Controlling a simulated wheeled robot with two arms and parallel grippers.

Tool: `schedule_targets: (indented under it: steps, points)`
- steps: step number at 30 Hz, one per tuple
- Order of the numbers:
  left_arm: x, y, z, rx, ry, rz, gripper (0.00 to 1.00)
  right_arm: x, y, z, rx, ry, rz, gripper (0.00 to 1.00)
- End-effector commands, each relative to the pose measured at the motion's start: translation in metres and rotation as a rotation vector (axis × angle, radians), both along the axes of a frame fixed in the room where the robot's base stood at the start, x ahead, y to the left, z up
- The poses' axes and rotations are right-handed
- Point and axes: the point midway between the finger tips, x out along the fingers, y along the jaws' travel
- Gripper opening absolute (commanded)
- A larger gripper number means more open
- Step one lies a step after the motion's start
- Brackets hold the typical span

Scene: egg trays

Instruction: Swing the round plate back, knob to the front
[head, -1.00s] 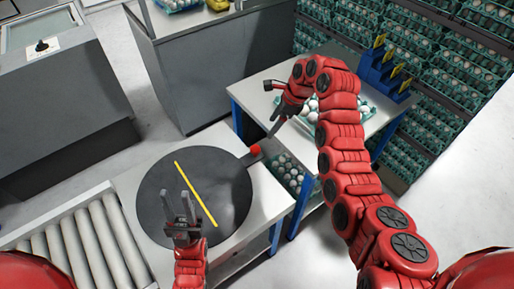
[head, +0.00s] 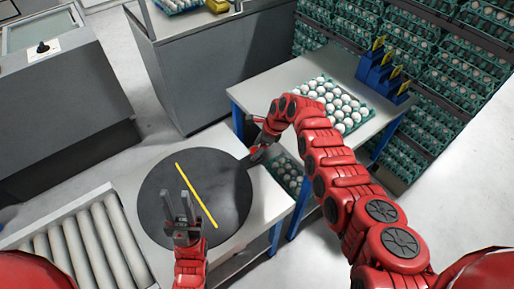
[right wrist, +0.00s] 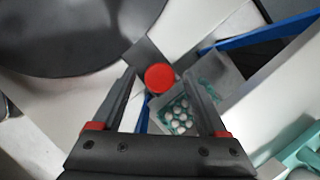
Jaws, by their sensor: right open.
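The round plate (head: 228,178) is dark with a yellow stripe (head: 196,195) and lies on a light worktop. It also shows in the right wrist view (right wrist: 70,40). Its red knob (right wrist: 160,77) sits on a short dark tab at the plate's right edge in the head view, where my right gripper mostly hides it. My right gripper (head: 252,159) is open, its fingers on either side of the knob in the right wrist view, not closed on it. My left gripper (head: 177,197) is open and empty over the plate's near left part.
A roller conveyor (head: 85,250) adjoins the worktop at the left. A table (head: 262,90) with a tray of eggs (head: 345,120) and blue holders (head: 382,75) stands at the back right, more eggs below. Stacked egg trays (head: 440,75) line the right.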

Motion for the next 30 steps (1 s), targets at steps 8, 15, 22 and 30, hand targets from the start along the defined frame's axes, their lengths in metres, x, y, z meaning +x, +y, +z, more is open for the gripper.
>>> schedule_targets:
  steps: [8,15,22,30]
  points:
    - [0.0,0.0,0.0,0.0,0.0,0.0,0.36,-0.0001,0.0003,-0.0002,0.0,0.0,0.0,0.72]
    - [0.0,0.0,0.0,0.0,0.0,0.0,0.36,-0.0001,0.0003,-0.0002,0.0,0.001,0.0,0.29]
    - [0.0,0.0,0.0,0.0,0.0,0.0,0.36,-0.0002,0.0002,-0.0001,0.0,0.001,0.0,0.0]
    - [0.0,0.0,0.0001,0.0,0.0,0.0,0.36,-0.0002,0.0001,-0.0002,0.0,0.001,0.0,0.0]
